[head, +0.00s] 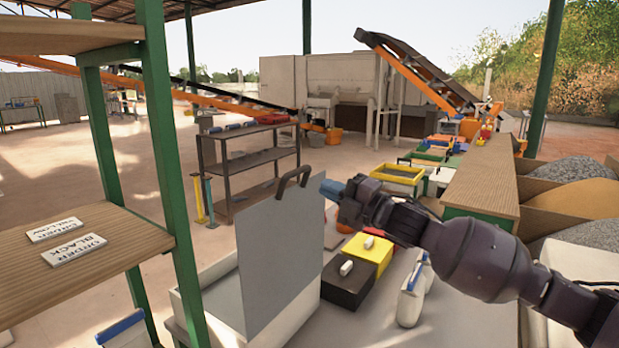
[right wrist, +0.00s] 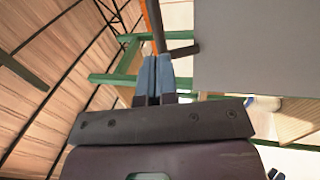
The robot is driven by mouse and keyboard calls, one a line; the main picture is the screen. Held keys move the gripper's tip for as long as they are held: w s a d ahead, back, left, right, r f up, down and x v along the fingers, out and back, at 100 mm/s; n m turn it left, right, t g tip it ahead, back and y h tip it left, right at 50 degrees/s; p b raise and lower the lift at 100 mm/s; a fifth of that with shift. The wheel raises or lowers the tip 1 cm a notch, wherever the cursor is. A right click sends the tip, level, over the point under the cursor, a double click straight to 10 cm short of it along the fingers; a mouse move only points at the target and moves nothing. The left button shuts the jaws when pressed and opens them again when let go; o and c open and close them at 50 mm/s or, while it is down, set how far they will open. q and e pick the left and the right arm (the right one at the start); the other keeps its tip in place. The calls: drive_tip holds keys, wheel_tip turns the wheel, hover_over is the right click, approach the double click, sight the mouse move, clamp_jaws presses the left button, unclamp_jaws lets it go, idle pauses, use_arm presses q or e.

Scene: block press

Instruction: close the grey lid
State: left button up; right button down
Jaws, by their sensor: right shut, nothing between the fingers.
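The grey lid (head: 282,258) stands raised, nearly upright, on a white box (head: 192,318) at the lower middle of the head view. A dark handle (head: 293,180) arches from its upper edge. My right gripper (head: 330,188) is shut and empty. Its blue fingertips show just right of the lid's upper right corner, near the handle. In the right wrist view, the shut fingers (right wrist: 152,70) point up, with the lid (right wrist: 262,45) to their right and the dark handle (right wrist: 180,45) close to the tips. I cannot tell whether they touch.
A black block (head: 347,285) and a yellow block (head: 368,252), each with a white handle, stand right of the lid. A white container (head: 411,298) is further right. A wooden shelf (head: 80,255) with green posts stands at left.

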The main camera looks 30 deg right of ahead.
sight(300, 174)
drive_tip(key=shift+p+x, duration=0.5)
drive_tip(key=shift+x, duration=2.2)
drive_tip(key=shift+a, duration=0.1)
